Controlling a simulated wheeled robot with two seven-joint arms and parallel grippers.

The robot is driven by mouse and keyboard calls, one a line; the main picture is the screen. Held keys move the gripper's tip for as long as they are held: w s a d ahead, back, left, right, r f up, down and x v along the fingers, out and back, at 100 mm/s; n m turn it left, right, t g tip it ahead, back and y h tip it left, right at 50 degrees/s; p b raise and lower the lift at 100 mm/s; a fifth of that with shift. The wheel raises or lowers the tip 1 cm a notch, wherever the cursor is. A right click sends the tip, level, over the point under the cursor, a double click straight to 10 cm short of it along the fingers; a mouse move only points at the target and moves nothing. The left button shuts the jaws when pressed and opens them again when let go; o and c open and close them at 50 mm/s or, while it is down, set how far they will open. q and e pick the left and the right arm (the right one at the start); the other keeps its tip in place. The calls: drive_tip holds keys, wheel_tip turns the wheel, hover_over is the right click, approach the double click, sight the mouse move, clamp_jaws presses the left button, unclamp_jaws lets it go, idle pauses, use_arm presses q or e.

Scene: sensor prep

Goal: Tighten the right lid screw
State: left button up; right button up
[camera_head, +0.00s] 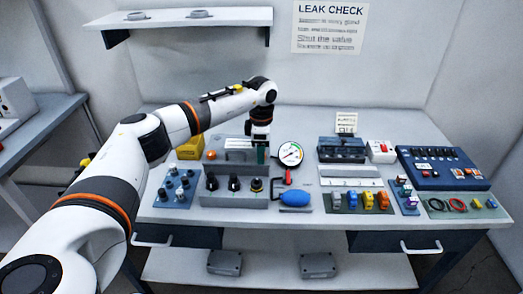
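My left arm reaches in from the left, and its gripper (261,152) points down over the back middle of the workbench. A green upright handle (261,156) shows between its fingers, which look closed on it. Its lower end is hard to make out. A grey box with black knobs (235,199) stands just in front of and below the gripper. A dark box (341,150) stands further right. The right lid screw is too small to tell in this view. My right gripper is not in view.
A round dial gauge (290,153) and a blue bulb (295,198) are close right of the gripper. A blue block with small knobs (175,188) is to the left. A blue panel (440,168) and several coloured connectors crowd the right. The bench's front strip (300,219) is mostly clear.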

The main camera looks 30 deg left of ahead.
use_arm(q)
wheel_tip(320, 180, up, 12)
drive_tip(key=b, duration=0.1)
idle(0.6)
idle(0.4)
